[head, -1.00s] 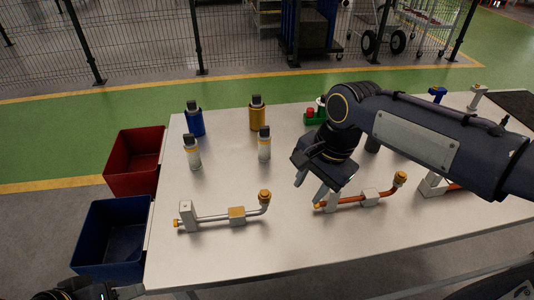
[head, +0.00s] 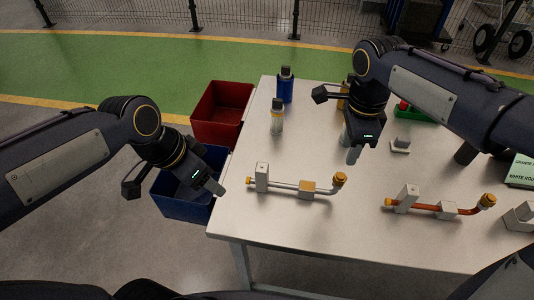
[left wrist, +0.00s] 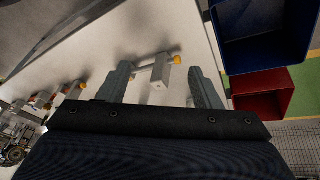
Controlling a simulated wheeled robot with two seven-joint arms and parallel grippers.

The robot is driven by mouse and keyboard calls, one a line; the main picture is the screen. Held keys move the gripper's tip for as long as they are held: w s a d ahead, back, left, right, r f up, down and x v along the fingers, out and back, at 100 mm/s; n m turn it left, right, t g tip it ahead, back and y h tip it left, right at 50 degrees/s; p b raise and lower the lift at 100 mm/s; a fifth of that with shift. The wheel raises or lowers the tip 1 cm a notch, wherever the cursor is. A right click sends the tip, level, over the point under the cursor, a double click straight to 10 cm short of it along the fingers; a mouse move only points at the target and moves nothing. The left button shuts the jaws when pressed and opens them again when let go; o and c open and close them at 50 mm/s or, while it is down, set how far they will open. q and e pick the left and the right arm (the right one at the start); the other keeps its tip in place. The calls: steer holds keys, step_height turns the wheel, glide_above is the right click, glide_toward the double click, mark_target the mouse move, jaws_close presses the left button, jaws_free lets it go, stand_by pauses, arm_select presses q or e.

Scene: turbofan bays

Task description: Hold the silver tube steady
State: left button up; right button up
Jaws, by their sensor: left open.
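The silver tube (head: 318,189) lies on the table's front left part, with a pale block at its left end, a tan block midway and a raised brass-capped elbow at its right end. My left gripper (head: 218,190) is open and empty, left of the tube near the table edge. In the left wrist view the tube (left wrist: 146,67) and its pale block (left wrist: 160,75) appear between the spread fingers of my left gripper (left wrist: 158,72), apart from them. My right gripper (head: 352,152) is above the table behind the tube's right end; its finger gap is not clear.
A copper-coloured tube (head: 427,207) lies to the right. A red bin (head: 222,113) and a blue bin (head: 182,209) stand off the table's left edge. Blue (head: 285,88) and white (head: 277,120) bottles stand at the back left.

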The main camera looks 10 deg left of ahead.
arm_select(q)
steer(key=w+d+f+m+g+y, duration=0.1)
steer(key=w+d+f+m+g, duration=0.1)
steer(key=w+d+m, duration=0.4)
steer(key=m+y, duration=0.2)
steer(key=m, duration=0.3)
glide_above(266, 175)
steer(key=w, duration=0.2)
steer(key=f, duration=0.3)
steer(key=shift+s+a+f+g, duration=0.15)
steer(key=shift+a+f+g, duration=0.1)
steer(key=shift+g, duration=0.15)
steer(key=shift+d+f+m, duration=0.1)
steer(key=shift+f+m, duration=0.15)
steer(key=shift+m, duration=0.05)
steer(key=shift+f, duration=3.6)
steer(key=shift+c, duration=0.5)
